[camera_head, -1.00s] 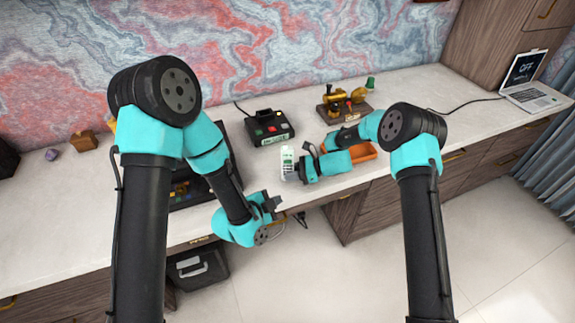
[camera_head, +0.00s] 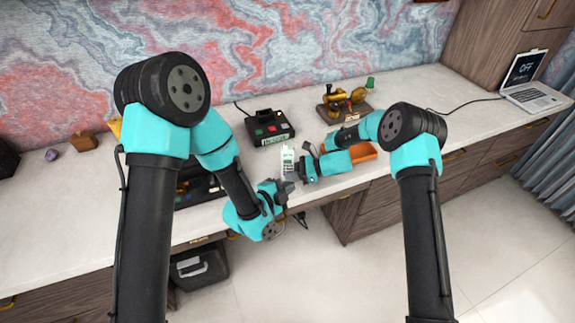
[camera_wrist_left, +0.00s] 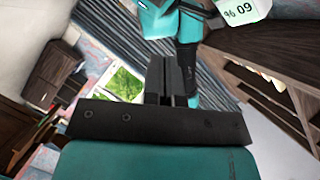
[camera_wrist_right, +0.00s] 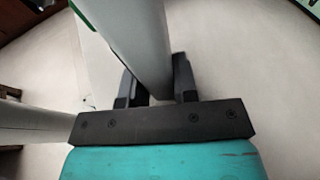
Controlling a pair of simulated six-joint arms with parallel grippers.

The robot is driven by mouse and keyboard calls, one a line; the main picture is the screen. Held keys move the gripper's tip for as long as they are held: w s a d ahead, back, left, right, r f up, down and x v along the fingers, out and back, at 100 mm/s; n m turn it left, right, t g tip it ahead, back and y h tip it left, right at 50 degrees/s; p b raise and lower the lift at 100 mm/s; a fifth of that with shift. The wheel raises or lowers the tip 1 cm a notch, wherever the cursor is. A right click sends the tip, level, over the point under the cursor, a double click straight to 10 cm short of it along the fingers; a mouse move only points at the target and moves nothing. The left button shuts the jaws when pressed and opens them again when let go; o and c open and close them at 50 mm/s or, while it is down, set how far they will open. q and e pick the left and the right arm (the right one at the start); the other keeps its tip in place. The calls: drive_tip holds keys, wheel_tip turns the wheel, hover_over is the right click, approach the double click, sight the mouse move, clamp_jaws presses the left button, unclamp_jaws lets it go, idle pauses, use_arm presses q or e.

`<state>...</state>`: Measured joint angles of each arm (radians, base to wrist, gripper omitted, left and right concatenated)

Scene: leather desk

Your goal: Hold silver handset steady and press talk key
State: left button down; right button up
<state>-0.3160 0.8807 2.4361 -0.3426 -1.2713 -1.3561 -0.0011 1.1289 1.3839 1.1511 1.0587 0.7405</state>
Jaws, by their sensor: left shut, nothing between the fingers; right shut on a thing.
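The pale silver-white handset (camera_head: 287,161) with green markings stands roughly upright near the desk's front edge. My right gripper (camera_head: 301,171) is shut on it from the right. The right wrist view shows the handset (camera_wrist_right: 138,40) as a long pale body between the fingers of that gripper (camera_wrist_right: 156,85). My left gripper (camera_head: 287,187) is shut and empty, just below and in front of the handset. It also shows in the left wrist view (camera_wrist_left: 172,82). I cannot make out the talk key, nor whether the left fingertips touch the handset.
A black box with coloured buttons (camera_head: 268,128) stands behind the handset. A brass device on a wooden base (camera_head: 345,104) and an orange tray (camera_head: 363,152) lie to the right. A laptop (camera_head: 532,97) reading OFF is at far right. The desk between is partly clear.

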sight(287, 168)
use_arm(q)
drive_tip(key=shift+w, duration=3.5)
drive_tip(key=shift+w, duration=0.2)
drive_tip(key=shift+w, duration=0.4)
drive_tip(key=shift+s, duration=0.6)
drive_tip(key=shift+s, duration=0.1)
